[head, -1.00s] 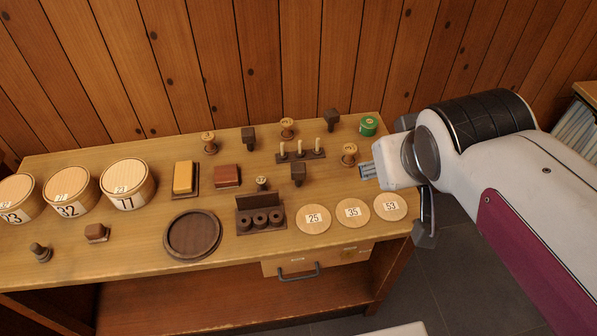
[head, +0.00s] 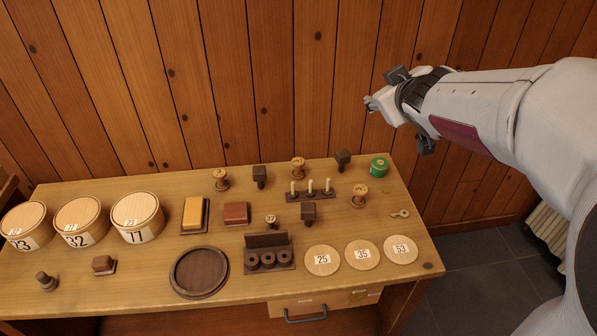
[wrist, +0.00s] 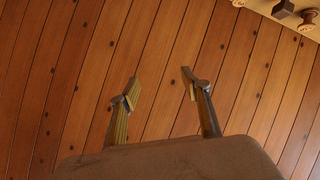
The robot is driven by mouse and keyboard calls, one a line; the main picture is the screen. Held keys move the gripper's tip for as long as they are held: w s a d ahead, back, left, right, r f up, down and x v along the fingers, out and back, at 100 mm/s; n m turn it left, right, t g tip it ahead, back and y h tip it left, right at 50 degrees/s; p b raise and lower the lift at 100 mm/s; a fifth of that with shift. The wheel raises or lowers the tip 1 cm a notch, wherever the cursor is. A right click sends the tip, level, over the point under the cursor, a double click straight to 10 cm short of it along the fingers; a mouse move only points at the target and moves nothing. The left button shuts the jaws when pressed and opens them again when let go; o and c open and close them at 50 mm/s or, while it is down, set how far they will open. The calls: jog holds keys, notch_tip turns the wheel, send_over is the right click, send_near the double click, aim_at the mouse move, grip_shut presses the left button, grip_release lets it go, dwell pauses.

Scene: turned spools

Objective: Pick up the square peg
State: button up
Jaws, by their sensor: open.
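Three dark pegs with square heads stand upright on the table: one at the back left (head: 260,174), one at the back right (head: 343,158) and one nearer the middle (head: 309,210). I cannot tell which one the task names. A squat brown square-topped piece (head: 103,264) sits at the front left. My gripper (head: 369,104) is raised in front of the wall, above and behind the table's back edge, apart from everything. In the wrist view my gripper (wrist: 160,85) is open and empty, with wall planks beyond it. One dark square-headed piece (wrist: 283,8) shows at the top right corner there.
Turned spools (head: 298,165) stand close to the pegs. A rack with three light pins (head: 308,196), a green tin (head: 379,167) and a key (head: 400,214) are near the right. Round boxes (head: 137,215) stand left, a round dark tray (head: 199,272) in front.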

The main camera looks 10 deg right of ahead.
jog(key=w+a+f+n+y, duration=0.2)
jog(key=w+f+n+y, duration=0.15)
jog(key=w, duration=0.45)
jog(key=n+g+y, duration=0.8)
jog(key=g+y, duration=0.2)
jog(key=y, duration=0.2)
send_near(308, 216)
jog(key=w, duration=0.1)
jog(key=w+a+f, duration=0.1)
jog(key=w, duration=0.1)
jog(key=shift+a, duration=0.35)
jog(key=shift+s+f+g, duration=0.25)
jog(key=shift+s+g, duration=0.15)
jog(key=shift+s, duration=0.05)
jog(key=shift+x, duration=1.3)
